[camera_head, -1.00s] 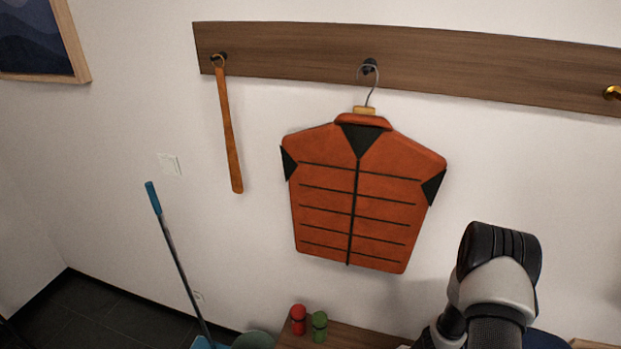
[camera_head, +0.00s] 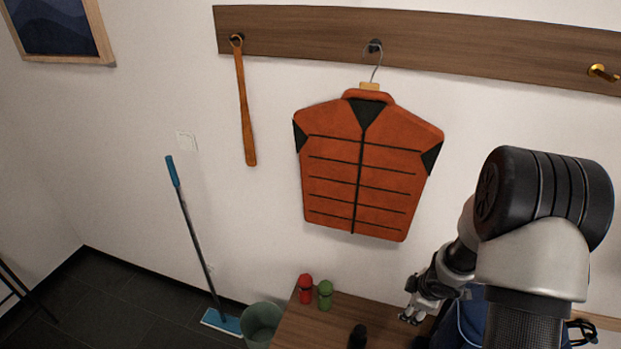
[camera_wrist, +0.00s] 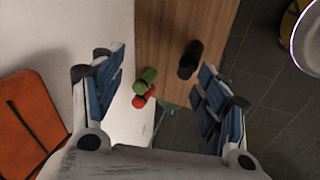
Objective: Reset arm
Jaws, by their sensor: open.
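My arm rises at the right of the head view, with my gripper (camera_head: 412,312) small and low beside the wooden bench. In the wrist view my gripper (camera_wrist: 160,85) has its two blue-padded fingers spread wide apart, with nothing between them. Beyond the fingers lie the wooden bench top (camera_wrist: 180,30) and the small bottles on it. My gripper looks clear of them, though the exact gap is hard to tell.
An orange vest (camera_head: 335,185) hangs from the wall rack (camera_head: 300,35), beside a long wooden shoehorn (camera_head: 246,110). Red (camera_head: 305,290), green (camera_head: 325,296) and black (camera_head: 357,337) bottles stand on the bench. A mop (camera_head: 195,240) and bucket (camera_head: 262,322) stand left. A blue item is partly hidden behind my arm.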

